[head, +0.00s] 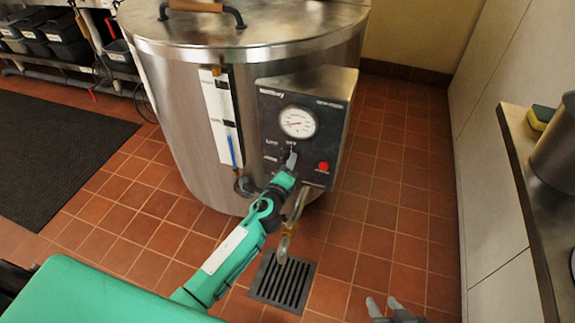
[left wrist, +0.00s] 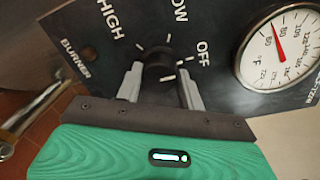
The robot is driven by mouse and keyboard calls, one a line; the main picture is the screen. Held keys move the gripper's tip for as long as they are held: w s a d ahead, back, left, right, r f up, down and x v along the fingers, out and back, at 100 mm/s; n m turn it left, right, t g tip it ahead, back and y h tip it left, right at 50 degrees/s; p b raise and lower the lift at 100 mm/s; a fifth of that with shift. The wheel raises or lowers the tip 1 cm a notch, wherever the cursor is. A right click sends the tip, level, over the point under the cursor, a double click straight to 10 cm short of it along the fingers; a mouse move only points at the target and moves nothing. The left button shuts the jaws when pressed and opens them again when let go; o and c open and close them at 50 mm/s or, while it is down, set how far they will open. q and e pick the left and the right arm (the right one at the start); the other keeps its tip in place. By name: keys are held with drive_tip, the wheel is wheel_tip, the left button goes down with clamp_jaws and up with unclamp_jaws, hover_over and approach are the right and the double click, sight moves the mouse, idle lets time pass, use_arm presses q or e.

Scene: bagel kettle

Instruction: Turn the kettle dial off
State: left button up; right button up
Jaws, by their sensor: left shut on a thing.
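The large steel kettle (head: 180,110) stands on the tiled floor, with a dark control box (head: 330,100) on its front. The black burner dial (left wrist: 158,60) sits on the panel below the round gauge (head: 298,122). HIGH, LOW and OFF are printed around it; where its pointer stands is unclear. My left gripper (left wrist: 160,84) is shut on the dial, one grey finger on each side. In the head view, my left gripper (head: 288,165) hides most of the dial. My right gripper (head: 384,305) is low at the bottom edge, empty, with its fingers apart.
A red button (head: 323,166) is right of the dial. A drain spout (head: 290,225) hangs below the box, above a floor grate (head: 282,282). A steel counter (head: 540,190) with a pot and sponge stands at right. Tiled floor is clear between.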

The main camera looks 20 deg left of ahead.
use_arm(q)
drive_tip(key=o, duration=1)
drive_tip(key=shift+c, duration=0.2)
drive_tip(key=s, duration=1.3)
drive_tip(key=shift+s+r, duration=0.3)
drive_tip(key=shift+s, duration=0.1)
